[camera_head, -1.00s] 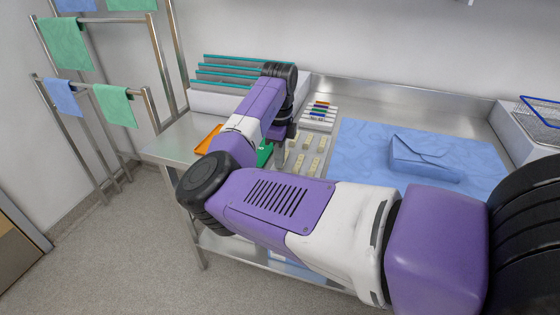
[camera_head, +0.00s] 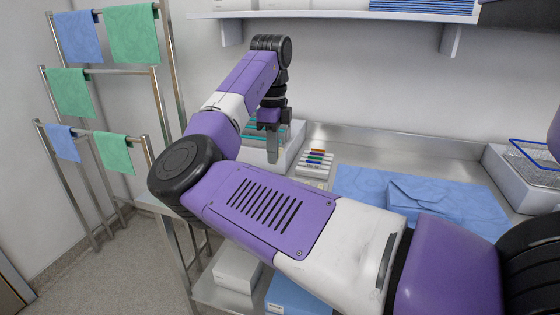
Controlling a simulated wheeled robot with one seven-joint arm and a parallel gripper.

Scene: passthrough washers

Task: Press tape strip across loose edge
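My gripper (camera_head: 272,158) hangs fingers-down in the head view, above the left part of the steel table. Its fingers look close together, but the view does not show whether they are open or shut or hold anything. A blue wrapped package (camera_head: 424,197) with a folded flap lies on a blue sheet (camera_head: 360,182) to the right of my gripper, well apart from it. I cannot make out a tape strip or which edge is loose. My own arm hides the front of the table.
A white rack of coloured markers (camera_head: 315,164) stands just right of my gripper. A white bin (camera_head: 262,150) is behind it. A wire basket (camera_head: 535,160) sits at the right. A shelf (camera_head: 345,16) hangs above. Towel rails (camera_head: 98,70) stand at left.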

